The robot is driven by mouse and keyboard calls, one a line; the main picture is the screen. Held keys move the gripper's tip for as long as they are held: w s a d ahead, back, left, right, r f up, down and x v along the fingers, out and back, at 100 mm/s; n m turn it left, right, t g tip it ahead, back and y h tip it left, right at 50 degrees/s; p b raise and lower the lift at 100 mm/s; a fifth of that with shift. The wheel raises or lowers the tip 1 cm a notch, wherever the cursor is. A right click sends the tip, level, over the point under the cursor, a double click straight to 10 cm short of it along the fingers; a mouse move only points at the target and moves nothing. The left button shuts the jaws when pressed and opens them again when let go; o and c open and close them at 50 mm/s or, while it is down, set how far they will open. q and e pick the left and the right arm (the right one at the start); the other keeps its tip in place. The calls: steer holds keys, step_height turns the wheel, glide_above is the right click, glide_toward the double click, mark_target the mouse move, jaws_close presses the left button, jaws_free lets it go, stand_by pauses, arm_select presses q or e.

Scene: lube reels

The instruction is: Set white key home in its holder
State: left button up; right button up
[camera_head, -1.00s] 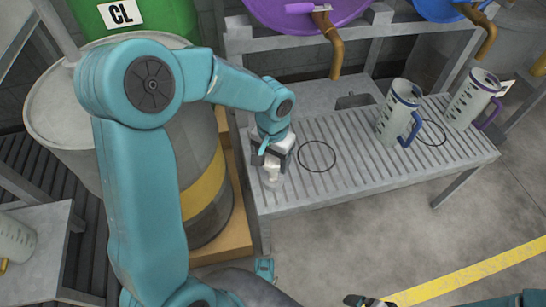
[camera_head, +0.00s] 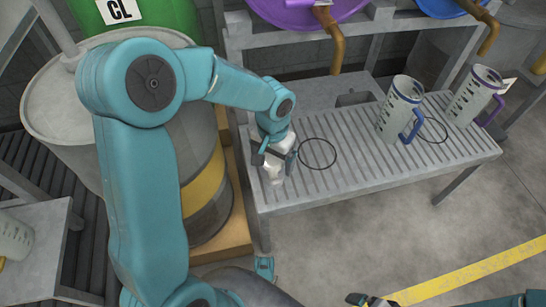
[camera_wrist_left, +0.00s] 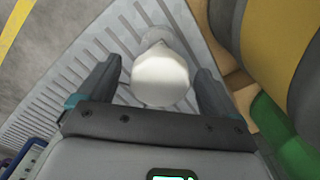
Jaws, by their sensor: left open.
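A small white rounded object (camera_head: 273,173) is at the front left end of the slatted grey bench (camera_head: 340,180). It fits the white key in colour, but its shape is not clear. In the left wrist view the white object (camera_wrist_left: 160,78) sits between my two dark fingers, with gaps on both sides. My left gripper (camera_head: 277,165) is open around it, low over the bench; the wrist view also shows the gripper (camera_wrist_left: 160,85). I cannot make out a holder for the key. My right gripper (camera_head: 368,300) shows only in part at the bottom edge.
A thin black ring (camera_head: 317,154) lies right of my left gripper. A blue-handled jug (camera_head: 398,108) and a purple-handled jug (camera_head: 472,95) stand further right. A brown tap (camera_head: 335,50) hangs above the bench. A large grey drum (camera_head: 205,165) stands close on the left.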

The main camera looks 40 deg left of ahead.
arm_select(q)
step_height(320, 180, up, 16)
steer(key=p, duration=0.6)
steer(key=shift+r, duration=0.2)
